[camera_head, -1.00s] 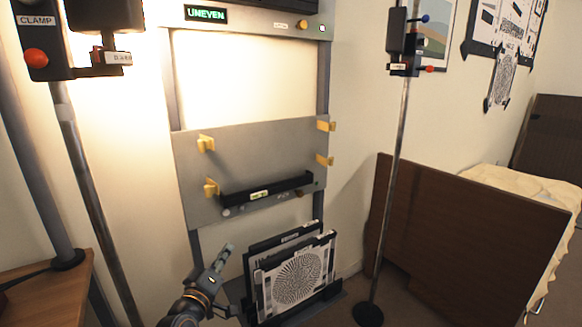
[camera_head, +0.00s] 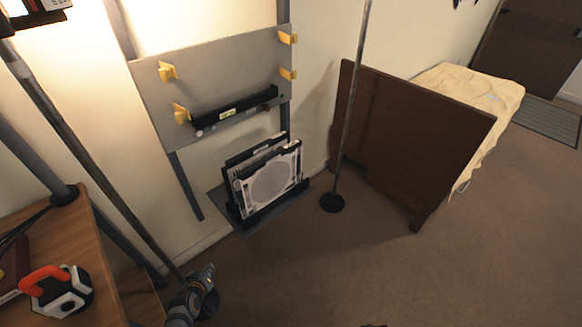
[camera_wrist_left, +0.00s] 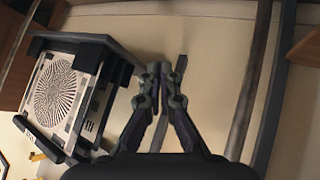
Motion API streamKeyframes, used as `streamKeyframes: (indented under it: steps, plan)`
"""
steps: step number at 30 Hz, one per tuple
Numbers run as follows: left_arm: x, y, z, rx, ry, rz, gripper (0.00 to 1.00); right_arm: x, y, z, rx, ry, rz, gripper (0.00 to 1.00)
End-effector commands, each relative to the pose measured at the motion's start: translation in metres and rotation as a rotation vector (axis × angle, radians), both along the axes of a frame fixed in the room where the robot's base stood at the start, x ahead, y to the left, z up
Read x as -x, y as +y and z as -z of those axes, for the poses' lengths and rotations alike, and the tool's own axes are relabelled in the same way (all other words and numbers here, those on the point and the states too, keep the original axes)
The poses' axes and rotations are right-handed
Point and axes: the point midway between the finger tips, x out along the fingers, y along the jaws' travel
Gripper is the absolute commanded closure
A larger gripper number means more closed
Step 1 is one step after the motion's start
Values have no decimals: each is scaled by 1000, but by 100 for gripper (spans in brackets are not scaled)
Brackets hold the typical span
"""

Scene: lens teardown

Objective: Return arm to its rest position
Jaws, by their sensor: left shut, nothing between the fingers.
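My left gripper (camera_head: 205,275) is low in the head view, left of centre, with its arm coming in from the bottom. It is shut and empty, away from the rack. In the left wrist view the closed fingers (camera_wrist_left: 160,72) point ahead, with nothing between them. My right gripper is in neither view.
A rack of test charts (camera_head: 268,190) stands right of my left gripper on a low shelf. A grey panel with yellow clips (camera_head: 215,85) is above it. A pole (camera_head: 350,120) and brown board (camera_head: 410,140) stand right. A wooden desk (camera_head: 85,265) is left. Carpet (camera_head: 400,270) is clear.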

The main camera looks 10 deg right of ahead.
Motion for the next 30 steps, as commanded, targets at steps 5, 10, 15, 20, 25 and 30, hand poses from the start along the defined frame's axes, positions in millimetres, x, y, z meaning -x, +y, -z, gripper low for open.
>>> streamKeyframes:
  steps: [5,10,15,20,25,30]
  plan:
    - [145,20,59,-155,307,102,100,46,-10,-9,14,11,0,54]
    - [283,35,88,-254,549,224,100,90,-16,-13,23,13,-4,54]
    - [371,43,93,-299,693,311,100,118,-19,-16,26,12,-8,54]
    - [397,46,95,-312,732,340,100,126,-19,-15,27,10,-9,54]
    - [397,46,96,-311,733,340,100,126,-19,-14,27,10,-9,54]
    - [397,46,96,-311,732,339,100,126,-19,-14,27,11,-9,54]
